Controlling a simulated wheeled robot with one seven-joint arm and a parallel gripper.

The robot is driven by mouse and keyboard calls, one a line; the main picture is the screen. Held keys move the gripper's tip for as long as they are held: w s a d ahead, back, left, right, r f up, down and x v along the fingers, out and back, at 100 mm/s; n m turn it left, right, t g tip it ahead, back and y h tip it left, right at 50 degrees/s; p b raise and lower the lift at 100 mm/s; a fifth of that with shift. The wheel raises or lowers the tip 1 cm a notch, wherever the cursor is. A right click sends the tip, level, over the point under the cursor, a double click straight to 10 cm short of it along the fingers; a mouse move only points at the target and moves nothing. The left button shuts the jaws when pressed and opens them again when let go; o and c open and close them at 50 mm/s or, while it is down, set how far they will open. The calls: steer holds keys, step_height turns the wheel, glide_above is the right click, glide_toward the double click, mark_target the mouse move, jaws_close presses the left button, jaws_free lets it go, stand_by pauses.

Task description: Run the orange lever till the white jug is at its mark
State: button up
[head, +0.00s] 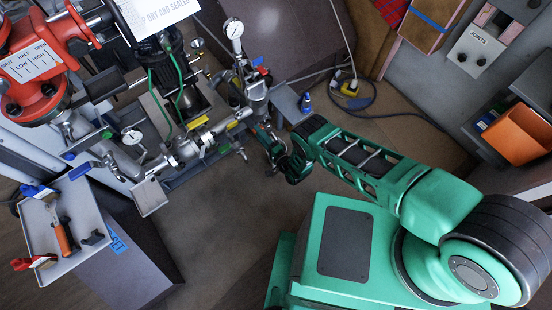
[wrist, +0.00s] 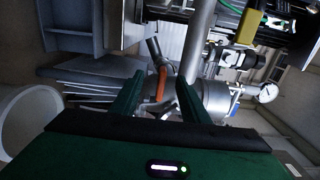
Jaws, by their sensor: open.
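The orange lever (wrist: 162,82) is a narrow upright piece in the wrist view, seen between my two dark green fingers. My gripper (wrist: 158,90) is open, with one finger on each side of the lever in the picture; I cannot tell whether either finger touches it. In the head view my gripper (head: 262,137) is beside the pipework, and the lever cannot be made out there. A large white round rim (wrist: 22,125) shows at the left edge of the wrist view; it may be the white jug, but I cannot tell. No mark for it can be made out.
Metal pipes and valves (head: 190,145) with gauges (head: 233,28) crowd the area left of my gripper. A red valve body (head: 35,65) stands at upper left. A tray with tools (head: 85,205) is at lower left. An orange bin (head: 518,135) is at right. Bare floor (head: 225,225) lies below the pipes.

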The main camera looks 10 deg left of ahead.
steer(key=shift+v, duration=2.95)
